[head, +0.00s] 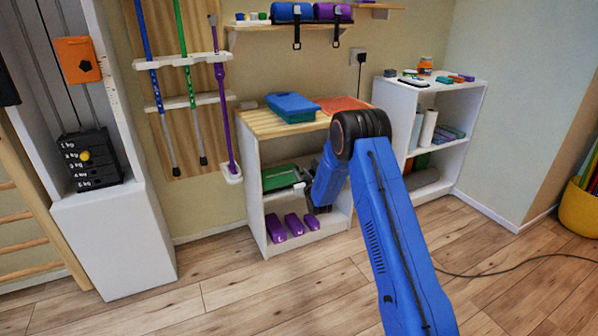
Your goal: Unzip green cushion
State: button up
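A flat green object (280,177), which looks like the green cushion, lies on the middle shelf of the low cabinet with the wooden top. Its right end is hidden behind my gripper and arm, and no zip can be made out. My gripper (303,187) is at the front of that shelf, at the right end of the green object. It is small, dark and partly covered by my blue arm. I cannot tell whether it touches the green object or whether its fingers are open or shut.
Purple blocks (294,225) sit on the cabinet's (254,190) bottom shelf. A blue box (291,106) and an orange cloth (341,105) lie on top. A white shelf unit (477,112) stands right, a weight tower (112,235) left. A cable (500,272) crosses the otherwise clear floor.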

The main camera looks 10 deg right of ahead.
jog(key=shift+w+a, duration=0.15)
jog(key=shift+w, duration=1.15)
grip_shut()
dwell(0.6)
